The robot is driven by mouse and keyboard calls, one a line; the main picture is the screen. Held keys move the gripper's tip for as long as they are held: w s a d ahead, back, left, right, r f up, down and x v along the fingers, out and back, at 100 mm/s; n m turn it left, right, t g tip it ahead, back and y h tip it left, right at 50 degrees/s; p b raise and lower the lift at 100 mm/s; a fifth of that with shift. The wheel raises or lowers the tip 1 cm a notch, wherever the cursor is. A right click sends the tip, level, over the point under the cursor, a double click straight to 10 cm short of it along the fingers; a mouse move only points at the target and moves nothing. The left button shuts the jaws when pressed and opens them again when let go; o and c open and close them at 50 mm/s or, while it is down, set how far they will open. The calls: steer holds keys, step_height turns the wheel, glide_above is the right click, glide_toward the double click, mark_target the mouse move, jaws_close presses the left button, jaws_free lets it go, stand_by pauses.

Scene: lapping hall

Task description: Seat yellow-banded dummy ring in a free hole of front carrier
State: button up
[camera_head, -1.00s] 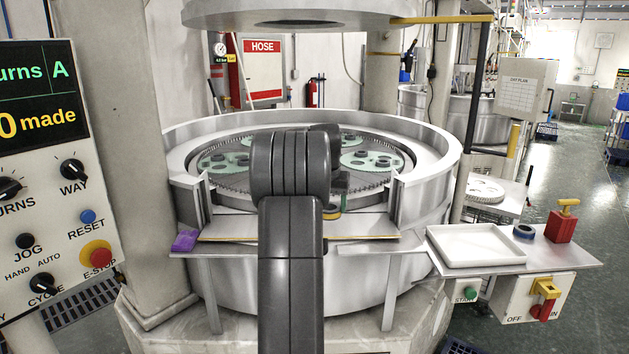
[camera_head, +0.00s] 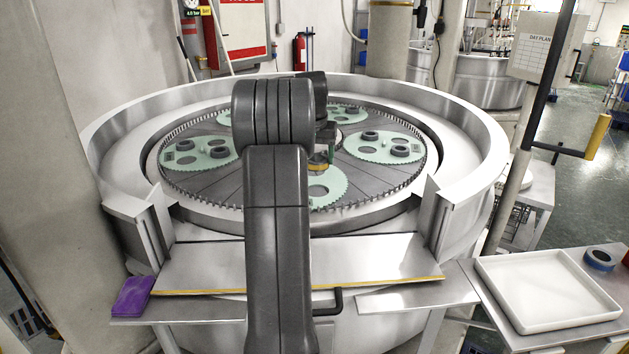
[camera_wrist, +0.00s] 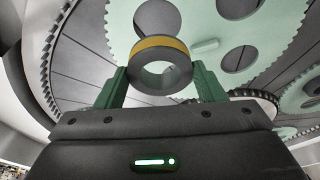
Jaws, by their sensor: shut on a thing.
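The dummy ring (camera_wrist: 184,47) is dark grey with a yellow band. In the wrist view my gripper (camera_wrist: 162,82) is shut on it, with green fingers on both sides. The ring also shows small in the head view (camera_head: 318,163), beside my dark arm. The front carrier (camera_wrist: 203,22) is a pale green toothed disc just beyond the ring. Several of its round holes look empty in the wrist view, and the ring overlaps the edge of one. In the head view my arm hides much of this carrier (camera_head: 332,183). The ring appears held above the carrier, with the gap unclear.
Other carriers, at left (camera_head: 192,163) and right (camera_head: 365,153), hold dark rings. A toothed rim and a high steel wall (camera_head: 470,150) surround the plate, with a front gap above a steel shelf (camera_head: 380,262).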

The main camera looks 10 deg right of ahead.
steer(key=f, duration=0.4)
steer(key=shift+s+p, duration=0.2)
steer(key=shift+p, duration=0.1)
steer(key=shift+f+p, duration=0.4)
steer(key=shift+f, duration=1.7)
steer(key=shift+f, duration=0.2)
steer(key=o, duration=1.3)
steer(key=shift+r, duration=0.1)
steer(key=b+v, duration=0.2)
steer(key=v, duration=1)
steer(key=shift+r, duration=0.1)
